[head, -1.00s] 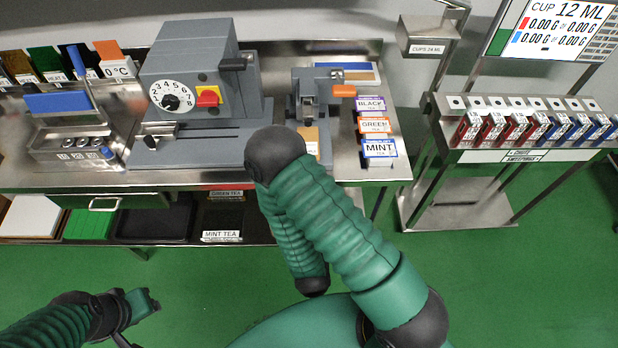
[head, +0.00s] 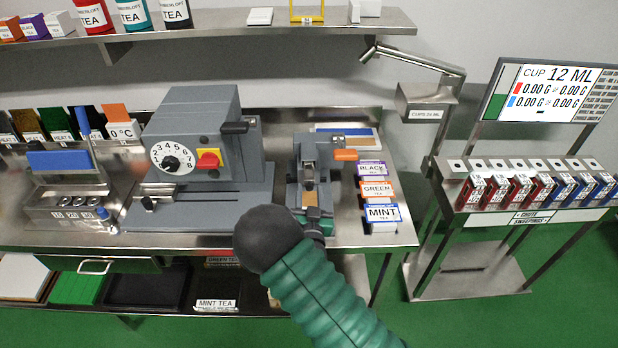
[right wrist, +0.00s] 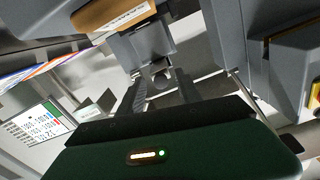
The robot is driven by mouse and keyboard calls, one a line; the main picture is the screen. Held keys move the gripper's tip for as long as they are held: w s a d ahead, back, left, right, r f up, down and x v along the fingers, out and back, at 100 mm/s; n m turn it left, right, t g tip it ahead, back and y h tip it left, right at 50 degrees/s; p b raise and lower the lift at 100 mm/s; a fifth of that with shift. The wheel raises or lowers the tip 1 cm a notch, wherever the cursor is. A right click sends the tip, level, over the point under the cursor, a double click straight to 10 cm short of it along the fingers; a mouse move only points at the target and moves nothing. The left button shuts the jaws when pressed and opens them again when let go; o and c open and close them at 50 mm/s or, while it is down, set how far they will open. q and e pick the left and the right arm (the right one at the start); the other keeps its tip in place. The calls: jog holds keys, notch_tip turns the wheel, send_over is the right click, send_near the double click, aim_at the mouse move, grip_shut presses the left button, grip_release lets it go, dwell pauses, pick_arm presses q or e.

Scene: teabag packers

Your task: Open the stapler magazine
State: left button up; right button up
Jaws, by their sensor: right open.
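The stapler (head: 308,165) is a grey upright machine with an orange handle (head: 345,155) on its right side. It stands on the steel bench, right of the dial machine. My right gripper (head: 314,208) is in front of its lower part, partly hidden by my dark wrist joint in the head view. In the right wrist view my right gripper (right wrist: 162,88) is open, with its two dark fingers apart and a small grey metal part of the stapler (right wrist: 158,72) showing ahead between them. I cannot tell whether they touch it. My left gripper is out of view.
The dial machine (head: 200,130) stands close on the left. Black, green and mint tea boxes (head: 381,213) stand close on the right. A shelf (head: 220,27) with tea packs runs above. A cup rack (head: 525,215) and a screen (head: 548,90) are at the right.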

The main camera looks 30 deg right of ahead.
aim_at(309, 179)
jog(key=x, duration=0.5)
jog(key=shift+w+d, duration=0.15)
jog(key=shift+w, duration=0.05)
grip_shut()
jog(key=shift+s, duration=0.1)
dwell(1.0)
